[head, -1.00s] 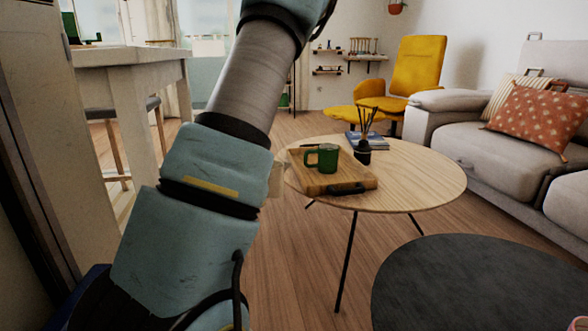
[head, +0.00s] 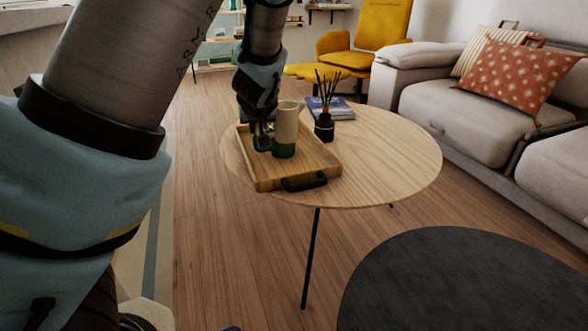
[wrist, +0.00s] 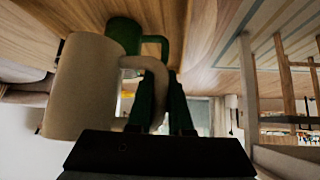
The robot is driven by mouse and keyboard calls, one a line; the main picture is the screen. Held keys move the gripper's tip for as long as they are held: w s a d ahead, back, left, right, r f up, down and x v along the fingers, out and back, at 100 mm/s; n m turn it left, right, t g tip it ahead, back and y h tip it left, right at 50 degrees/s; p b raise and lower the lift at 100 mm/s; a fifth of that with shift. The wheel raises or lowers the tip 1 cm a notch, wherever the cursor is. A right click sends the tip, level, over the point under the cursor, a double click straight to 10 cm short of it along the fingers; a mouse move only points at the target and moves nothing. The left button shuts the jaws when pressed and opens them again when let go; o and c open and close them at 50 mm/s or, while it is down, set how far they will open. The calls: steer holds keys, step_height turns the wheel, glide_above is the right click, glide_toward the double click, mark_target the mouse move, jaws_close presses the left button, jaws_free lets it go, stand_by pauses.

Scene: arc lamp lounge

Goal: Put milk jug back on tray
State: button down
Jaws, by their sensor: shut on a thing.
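The milk jug (head: 287,120), cream and tall, is held over the tray (head: 317,160), overlapping the green mug (head: 284,151) in the head view. I cannot tell whether jug and mug touch. My gripper (head: 263,137) is at the jug's left, shut on its handle. The wrist view, upside down, shows the jug (wrist: 82,88) close up, its handle (wrist: 155,72) at the fingers (wrist: 162,85), with the mug (wrist: 124,33) behind it. The tray is wooden with a black handle in front. My gripper partly hides the mug's handle.
A reed diffuser (head: 324,127) and a blue book (head: 332,107) stand behind the tray on the round wooden table (head: 393,157). A sofa (head: 455,100) is at the right, a dark round table (head: 455,285) in the foreground. The tray's front-right part is bare.

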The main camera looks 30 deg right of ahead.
steer(key=shift+s+d+f, duration=0.25)
steer(key=shift+s+d, duration=0.45)
steer(key=shift+d, duration=0.15)
step_height(320, 180, down, 5)
steer(key=shift+r+b, duration=0.2)
steer(key=shift+b, duration=0.9)
steer(key=shift+f+b, duration=0.85)
steer(key=shift+f, duration=1.4)
steer(key=shift+f, duration=0.2)
steer(key=c, duration=0.8)
jaws_free()
steer(key=shift+s, duration=0.1)
steer(key=shift+c, duration=0.2)
